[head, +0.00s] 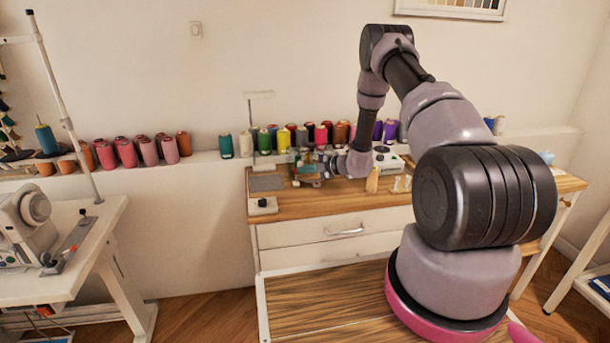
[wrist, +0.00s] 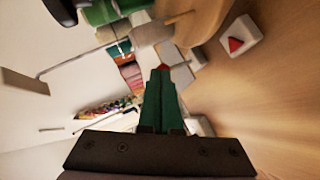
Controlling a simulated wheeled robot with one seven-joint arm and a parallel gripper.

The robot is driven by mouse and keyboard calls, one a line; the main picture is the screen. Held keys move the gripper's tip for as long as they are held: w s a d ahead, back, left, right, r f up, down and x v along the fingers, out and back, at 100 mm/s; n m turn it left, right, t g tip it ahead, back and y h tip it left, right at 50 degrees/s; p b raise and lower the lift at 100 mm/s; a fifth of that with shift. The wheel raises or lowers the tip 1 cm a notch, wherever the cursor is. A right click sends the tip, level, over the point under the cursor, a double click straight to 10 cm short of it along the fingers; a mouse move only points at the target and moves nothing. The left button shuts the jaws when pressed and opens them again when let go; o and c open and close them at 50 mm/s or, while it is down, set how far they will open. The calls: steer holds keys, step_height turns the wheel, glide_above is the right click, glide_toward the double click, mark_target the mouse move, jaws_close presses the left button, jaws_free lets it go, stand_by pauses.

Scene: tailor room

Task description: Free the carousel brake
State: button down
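My gripper (head: 318,167) is over the wooden worktop at its back left part, among small machine parts that are too small to tell apart in the head view. In the wrist view its green fingers (wrist: 163,82) lie together with no clear gap. Their tips are in front of a small red part (wrist: 164,66) beside grey and white blocks; whether they touch it I cannot tell. I cannot make out for certain which part is the carousel brake. A white block with a dark knob (head: 263,204) sits at the worktop's front left; a white block with a red triangular mark (wrist: 238,43) shows in the wrist view.
The wooden worktop (head: 340,207) has a drawer below it. A thin post with a crossbar (head: 251,120) rises near its left edge. Thread cones (head: 283,138) line the ledge behind. A sewing machine (head: 30,225) stands on a separate table at left.

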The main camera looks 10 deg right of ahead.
steer(key=shift+w, duration=0.3)
steer(key=shift+r, duration=0.15)
steer(key=shift+r, duration=0.65)
steer(key=w+r+v, duration=0.2)
steer(key=v, duration=1.1)
steer(key=shift+s+d+r, duration=0.25)
steer(key=shift+d+r, duration=0.1)
steer(key=shift+r, duration=0.15)
